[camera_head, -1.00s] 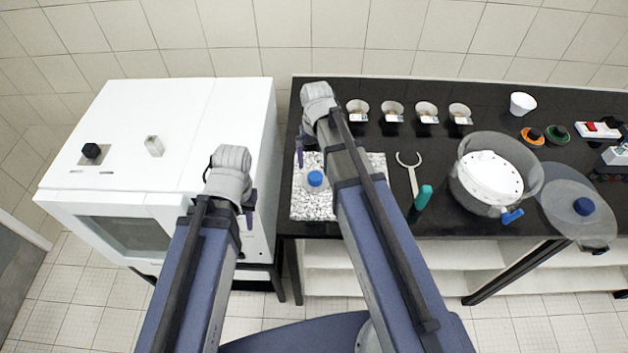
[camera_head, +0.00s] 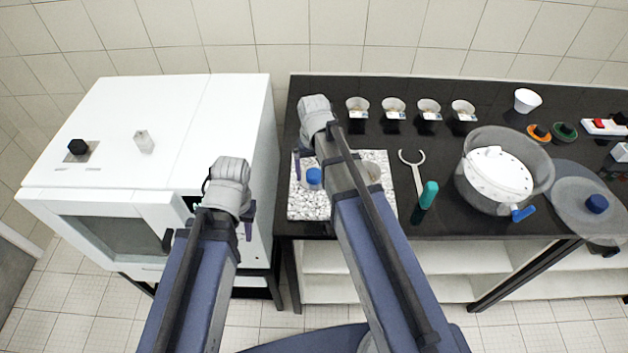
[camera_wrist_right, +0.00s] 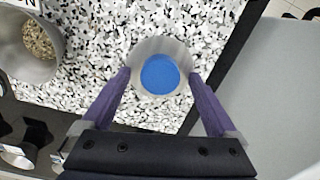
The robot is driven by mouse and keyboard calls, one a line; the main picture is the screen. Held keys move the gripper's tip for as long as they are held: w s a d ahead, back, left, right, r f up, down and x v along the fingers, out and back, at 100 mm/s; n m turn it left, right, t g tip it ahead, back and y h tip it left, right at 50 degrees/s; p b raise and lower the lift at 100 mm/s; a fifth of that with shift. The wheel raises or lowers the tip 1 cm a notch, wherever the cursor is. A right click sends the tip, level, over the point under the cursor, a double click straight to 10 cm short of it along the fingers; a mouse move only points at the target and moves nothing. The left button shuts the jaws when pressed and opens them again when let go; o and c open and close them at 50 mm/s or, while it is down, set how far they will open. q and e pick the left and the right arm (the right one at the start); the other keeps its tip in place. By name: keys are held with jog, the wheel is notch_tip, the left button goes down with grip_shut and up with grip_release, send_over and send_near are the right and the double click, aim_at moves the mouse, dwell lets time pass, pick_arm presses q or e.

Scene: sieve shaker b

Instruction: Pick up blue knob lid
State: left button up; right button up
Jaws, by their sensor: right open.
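A small round piece with a blue knob (camera_head: 314,177) and a pale translucent rim stands on the speckled slab (camera_head: 310,208). In the right wrist view the blue knob (camera_wrist_right: 160,74) lies between my fingertips, with its grey rim around it. My right gripper (camera_wrist_right: 160,80) is open with its purple fingers on either side of the knob; I cannot tell whether they touch the rim. Another, larger clear lid with a blue knob (camera_head: 597,204) lies at the right of the bench. My left gripper (camera_head: 247,222) hangs before the white cabinet, its jaws unclear.
A metal cup (camera_wrist_right: 30,48) with grains stands on the slab, left in the wrist view. The black bench (camera_head: 440,160) also holds several small cups at the back, a teal-handled tool (camera_head: 428,195) and a large clear pot (camera_head: 465,190). The white cabinet (camera_head: 230,120) stands left.

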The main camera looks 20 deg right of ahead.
aim_at(314, 173)
jog(key=c, duration=1.4)
jog(key=shift+c, duration=0.2)
jog(key=shift+r, duration=0.15)
notch_tip(314, 173, up, 10)
jog(key=p, duration=1)
